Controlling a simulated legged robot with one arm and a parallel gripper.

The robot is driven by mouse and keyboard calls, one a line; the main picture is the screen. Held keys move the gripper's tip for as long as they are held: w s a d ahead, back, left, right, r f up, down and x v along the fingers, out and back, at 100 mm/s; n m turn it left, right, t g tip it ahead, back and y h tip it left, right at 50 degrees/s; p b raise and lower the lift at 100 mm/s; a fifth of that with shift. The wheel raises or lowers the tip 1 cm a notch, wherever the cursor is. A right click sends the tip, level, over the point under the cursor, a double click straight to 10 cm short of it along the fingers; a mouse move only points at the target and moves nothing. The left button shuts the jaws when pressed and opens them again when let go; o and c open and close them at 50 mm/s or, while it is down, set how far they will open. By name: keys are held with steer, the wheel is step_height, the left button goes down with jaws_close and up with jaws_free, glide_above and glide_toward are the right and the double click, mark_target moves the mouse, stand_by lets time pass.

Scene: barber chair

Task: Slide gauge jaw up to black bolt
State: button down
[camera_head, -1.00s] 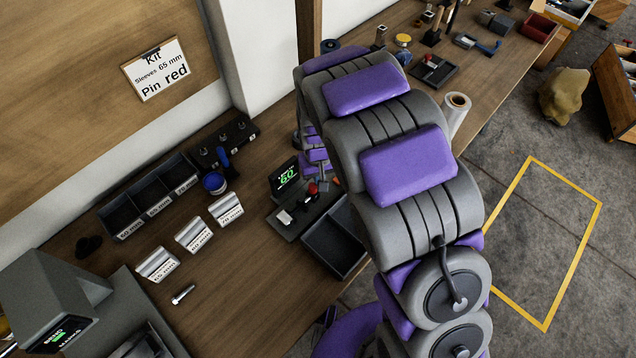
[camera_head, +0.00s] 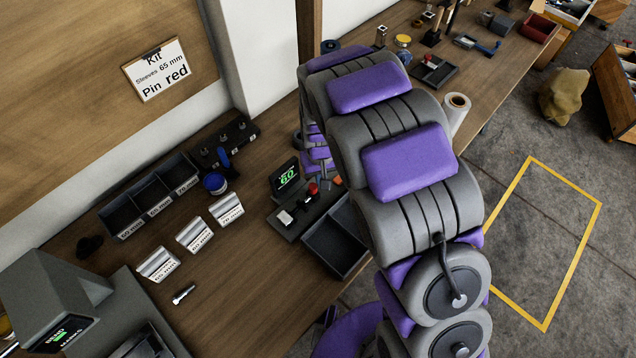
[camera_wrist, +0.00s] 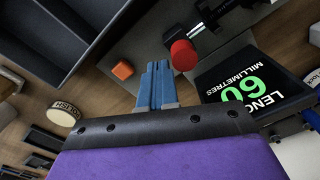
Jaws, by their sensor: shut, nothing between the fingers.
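The length gauge (camera_head: 292,222) lies on the bench left of my arm, with a red knob (camera_head: 313,189) and a tilted display (camera_head: 286,178) reading 60. In the wrist view the red knob (camera_wrist: 184,55) stands right of my gripper's blue fingers (camera_wrist: 157,84), with a visible gap in the picture. The display (camera_wrist: 250,92) is further right. My gripper is shut and empty. A dark piece (camera_wrist: 225,14) shows at the gauge's top in the wrist view; I cannot tell whether it is the black bolt. In the head view my arm hides the gripper.
An orange block (camera_wrist: 122,70) lies left of the fingers. A dark open tray (camera_head: 335,240) sits beside the gauge. Several silver sleeves (camera_head: 194,234), a silver bolt (camera_head: 183,294) and a row of labelled bins (camera_head: 150,205) are further left on the bench.

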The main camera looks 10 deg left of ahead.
steer(key=shift+w+d, duration=0.15)
steer(key=shift+w, duration=0.1)
step_height(320, 180, up, 8)
steer(key=p, duration=0.3)
stand_by(0.5)
stand_by(0.3)
